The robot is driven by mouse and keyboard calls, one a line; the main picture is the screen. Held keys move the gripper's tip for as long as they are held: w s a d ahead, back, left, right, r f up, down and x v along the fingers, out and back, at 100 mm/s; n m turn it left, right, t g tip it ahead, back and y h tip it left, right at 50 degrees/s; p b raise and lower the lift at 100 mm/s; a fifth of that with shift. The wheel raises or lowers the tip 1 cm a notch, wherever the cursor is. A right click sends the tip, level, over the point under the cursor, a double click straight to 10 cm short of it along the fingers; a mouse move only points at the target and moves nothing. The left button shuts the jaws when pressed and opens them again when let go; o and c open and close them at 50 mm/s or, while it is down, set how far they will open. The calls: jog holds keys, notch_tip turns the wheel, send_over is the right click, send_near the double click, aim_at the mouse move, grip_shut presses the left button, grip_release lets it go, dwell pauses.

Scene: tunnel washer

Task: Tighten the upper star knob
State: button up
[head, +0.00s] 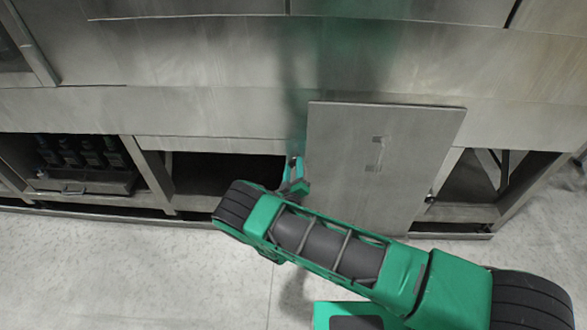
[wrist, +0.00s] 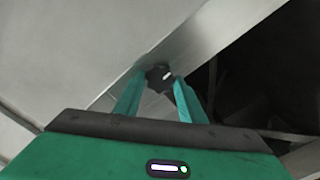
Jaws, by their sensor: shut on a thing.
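The star knob (wrist: 158,75) is small, dark and lobed in the wrist view. It sits at the edge of a pale metal strip, beside a dark opening. My gripper (wrist: 159,82) has its two green fingers on either side of the knob and is shut on it. In the head view my gripper (head: 297,174) is at the left edge of a flat grey panel (head: 345,160) with a small handle. There the knob is mostly hidden by the fingers, and I cannot tell how tight it is.
A dark open bay (head: 225,167) lies left of my gripper. A crate (head: 75,187) of several dark bottles stands further left in the lower bays. A small dark knob (head: 430,196) shows at the panel's right edge. The pale floor (head: 120,265) at front left is clear.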

jog(key=shift+s+f+m, duration=0.2)
jog(key=shift+f+m, duration=0.1)
jog(key=shift+f, duration=0.05)
dwell(0.3)
jog(key=o, duration=0.8)
jog(key=shift+c, duration=0.2)
jog(key=shift+w+r, duration=0.1)
jog(key=shift+r, duration=0.1)
jog(key=s, duration=1)
jog(key=shift+s+a, duration=0.2)
jog(key=shift+s, duration=0.15)
